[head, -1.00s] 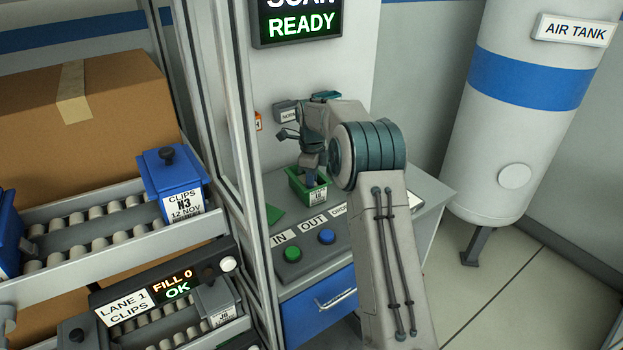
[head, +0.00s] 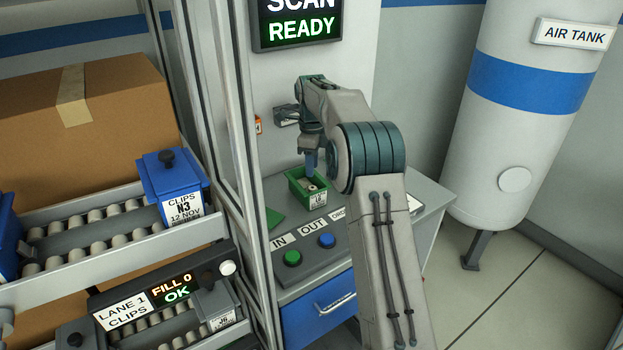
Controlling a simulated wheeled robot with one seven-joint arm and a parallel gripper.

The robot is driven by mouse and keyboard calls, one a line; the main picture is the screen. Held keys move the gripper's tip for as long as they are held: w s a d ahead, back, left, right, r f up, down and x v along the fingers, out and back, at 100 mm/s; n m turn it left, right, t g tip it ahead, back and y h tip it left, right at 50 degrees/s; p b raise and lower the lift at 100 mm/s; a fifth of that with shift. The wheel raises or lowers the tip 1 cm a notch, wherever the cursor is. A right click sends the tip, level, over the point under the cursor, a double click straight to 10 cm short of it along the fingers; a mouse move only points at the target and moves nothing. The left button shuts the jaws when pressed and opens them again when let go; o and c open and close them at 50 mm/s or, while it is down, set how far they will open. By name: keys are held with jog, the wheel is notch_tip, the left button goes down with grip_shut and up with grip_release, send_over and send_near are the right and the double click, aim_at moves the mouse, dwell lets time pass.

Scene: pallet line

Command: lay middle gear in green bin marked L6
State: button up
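The green bin (head: 294,190) stands on the grey bench top, with a white label on its front whose print is too small to read surely. A small grey part (head: 309,187), which looks like a gear, lies inside the bin. I cannot tell from here whether it is the middle gear. My gripper (head: 311,170) points down just above the bin's back edge. Its fingers are seen edge-on and small, so their opening is unclear. Nothing shows held below them.
Green and blue buttons (head: 326,237) on a panel marked IN and OUT sit in front of the bin. A metal frame post (head: 245,170) and roller lanes with blue bins (head: 173,185) are at left. The air tank (head: 525,120) stands at right.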

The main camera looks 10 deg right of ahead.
notch_tip(320, 180, up, 5)
jog(key=s+r+n+t, duration=0.1)
jog(key=s+r+n, duration=0.2)
jog(key=s+n, duration=0.45)
jog(key=s+r+n+t, duration=0.1)
jog(key=s+r+n, duration=0.3)
jog(key=s, duration=0.7)
jog(key=s+f+n, duration=0.3)
jog(key=s+n, duration=0.1)
jog(key=s, duration=0.3)
jog(key=s+f+n, duration=0.3)
jog(key=s, duration=0.5)
jog(key=s+f+n+t, duration=0.1)
jog(key=s+f+n, duration=0.1)
jog(key=s+n, duration=0.2)
jog(key=s+a, duration=0.1)
jog(key=s, duration=0.2)
jog(key=shift+s+f+n, duration=0.3)
jog(key=shift+f+n, duration=0.05)
jog(key=shift+f, duration=0.05)
